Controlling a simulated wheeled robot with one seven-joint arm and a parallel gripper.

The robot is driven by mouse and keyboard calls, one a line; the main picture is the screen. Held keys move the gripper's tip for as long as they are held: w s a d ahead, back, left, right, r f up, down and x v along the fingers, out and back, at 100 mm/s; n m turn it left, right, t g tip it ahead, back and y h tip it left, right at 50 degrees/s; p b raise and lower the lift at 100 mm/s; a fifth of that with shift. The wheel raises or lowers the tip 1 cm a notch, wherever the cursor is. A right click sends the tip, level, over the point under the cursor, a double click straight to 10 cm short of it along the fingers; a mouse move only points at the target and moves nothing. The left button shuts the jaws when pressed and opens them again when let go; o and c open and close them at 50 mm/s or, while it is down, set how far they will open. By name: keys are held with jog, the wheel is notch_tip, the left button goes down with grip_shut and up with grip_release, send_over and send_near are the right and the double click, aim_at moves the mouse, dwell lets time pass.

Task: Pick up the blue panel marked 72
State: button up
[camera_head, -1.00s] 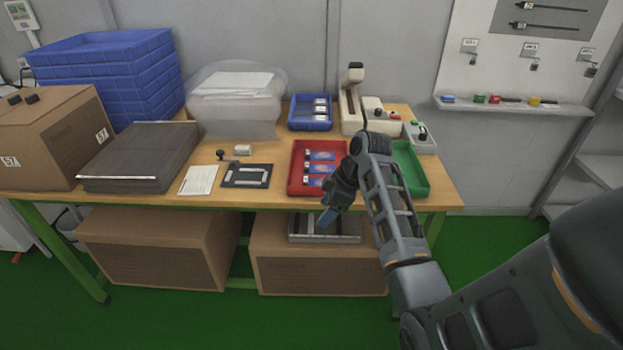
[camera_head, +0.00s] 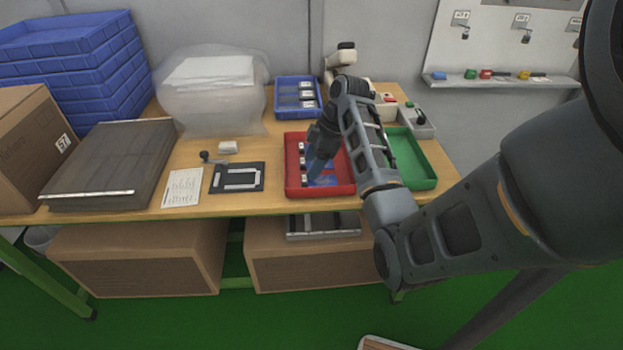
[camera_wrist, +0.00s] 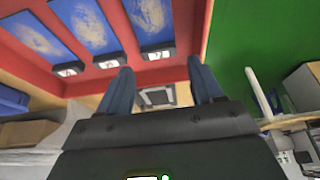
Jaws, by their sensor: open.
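Blue panels (camera_head: 328,180) with dark-framed white end labels lie side by side in the red tray (camera_head: 342,189). The wrist view shows three of them, a left (camera_wrist: 35,38), a middle (camera_wrist: 88,25) and a right panel (camera_wrist: 150,14); their numbers are too blurred to read, so I cannot tell which is 72. My gripper (camera_head: 314,172) is over the red tray and hides part of the panels. In the wrist view my gripper (camera_wrist: 161,82) is open, its two blue fingers apart with nothing between them, near the right panel's label end.
A green tray (camera_head: 426,184) adjoins the red one on the right. A blue tray (camera_head: 285,88) with more labelled pieces stands behind. A black plate with a white frame (camera_head: 238,178) and a paper sheet (camera_head: 182,188) lie to the left. Beige equipment (camera_head: 340,62) stands at the back.

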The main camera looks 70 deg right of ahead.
aim_at(303, 178)
jog(key=x, duration=0.5)
jog(key=shift+w+d+p, duration=0.1)
jog(key=shift+p, duration=0.25)
jog(key=shift+c, duration=0.3)
jog(key=shift+r, duration=0.1)
jog(key=c, duration=0.7)
